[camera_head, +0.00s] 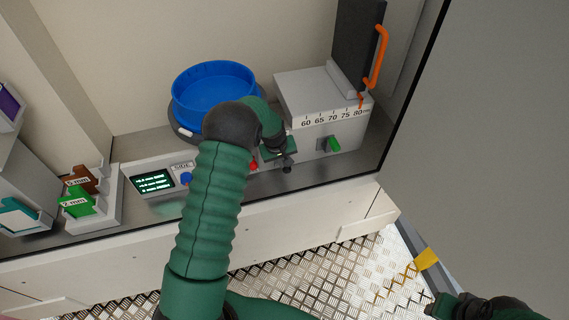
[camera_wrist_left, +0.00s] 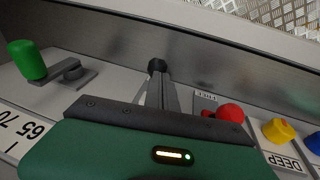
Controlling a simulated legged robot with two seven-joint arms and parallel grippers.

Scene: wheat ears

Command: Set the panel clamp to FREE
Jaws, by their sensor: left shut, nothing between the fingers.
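My left gripper (camera_head: 287,166) is shut and empty at the front of the control panel (camera_head: 152,178), between the red knob (camera_head: 254,164) and the green lever (camera_head: 334,143). In the left wrist view the left gripper's fingertips (camera_wrist_left: 157,66) are together, apart from the red knob (camera_wrist_left: 230,113) on the right and the green lever (camera_wrist_left: 27,60) on the left. A small label (camera_wrist_left: 206,97) beside the red knob is too small to read surely. I cannot tell which control is the clamp. Part of my right arm shows at the lower right; its fingers are unclear.
A blue round sieve (camera_head: 213,88) stands behind my arm. A scale box (camera_head: 322,98) marked 60 to 80 has an upright dark plate with an orange handle (camera_head: 376,58). Yellow (camera_wrist_left: 278,131) and blue (camera_wrist_left: 314,143) knobs lie beyond the red one. Slotted racks stand left.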

